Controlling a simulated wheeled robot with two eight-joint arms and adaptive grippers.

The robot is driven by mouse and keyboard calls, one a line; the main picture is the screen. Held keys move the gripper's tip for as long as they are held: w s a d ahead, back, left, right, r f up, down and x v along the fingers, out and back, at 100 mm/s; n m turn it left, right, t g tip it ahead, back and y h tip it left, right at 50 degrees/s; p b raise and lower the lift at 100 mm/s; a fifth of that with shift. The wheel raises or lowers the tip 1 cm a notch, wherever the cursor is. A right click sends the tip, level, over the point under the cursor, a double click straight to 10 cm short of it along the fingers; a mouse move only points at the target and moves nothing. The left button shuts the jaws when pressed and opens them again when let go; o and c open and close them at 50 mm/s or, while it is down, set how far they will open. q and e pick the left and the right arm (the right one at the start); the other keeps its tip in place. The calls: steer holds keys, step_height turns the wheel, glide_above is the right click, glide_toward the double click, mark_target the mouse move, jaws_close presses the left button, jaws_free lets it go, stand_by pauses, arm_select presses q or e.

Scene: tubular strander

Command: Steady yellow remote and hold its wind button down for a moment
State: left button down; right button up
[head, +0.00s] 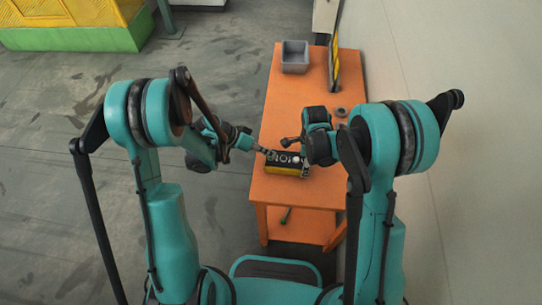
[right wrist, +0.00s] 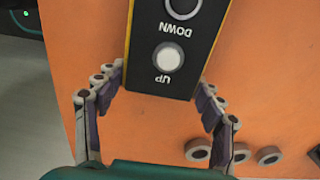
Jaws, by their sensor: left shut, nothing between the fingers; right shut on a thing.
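The yellow remote (head: 286,170) lies on the orange table near its left edge in the head view. It has yellow sides and a black face with round buttons, too small there to read. My right gripper (right wrist: 162,78) is shut on the remote, with a finger on each side. My left gripper (head: 260,150) is shut and empty, its tip close to the remote's left end; I cannot tell if it touches.
The orange table (head: 308,100) has a grey bin (head: 295,57) at its far end and a yellow-black upright panel (head: 334,62) at its right. Several grey rings (right wrist: 197,150) lie beside the remote. A wall (head: 450,150) stands on the right; floor is open on the left.

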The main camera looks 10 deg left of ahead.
arm_select(q)
steer(key=shift+r, duration=0.7)
steer(key=shift+r, duration=2.55)
arm_select(e)
steer(key=o, duration=1.5)
steer(key=shift+o, duration=0.2)
step_height(320, 180, up, 12)
